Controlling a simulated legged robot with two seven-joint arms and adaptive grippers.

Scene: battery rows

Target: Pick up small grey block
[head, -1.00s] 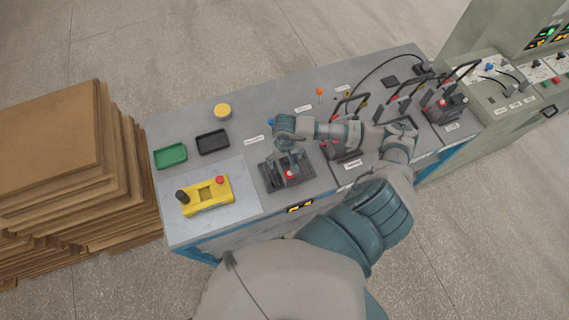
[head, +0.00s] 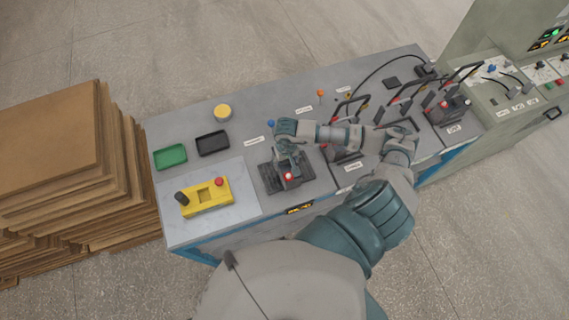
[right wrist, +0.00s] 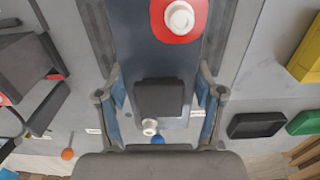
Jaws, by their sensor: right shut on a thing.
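In the right wrist view the block (right wrist: 168,55) is a blue-grey body with a red patch, white knobs and a dark square part. My right gripper (head: 288,164) is over the tray, pointing down. In the right wrist view its fingers (right wrist: 160,82) stand on both sides of the block and are shut on it. The gripper hides part of the block in the head view. My left gripper is not in view.
A yellow fixture (head: 206,196) with a red button lies left of the tray. Green (head: 171,157) and black (head: 212,143) trays and a yellow round item (head: 222,111) are behind it. Similar units with upright handles (head: 397,97) crowd the right. Stacked brown boards (head: 50,150) stand left.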

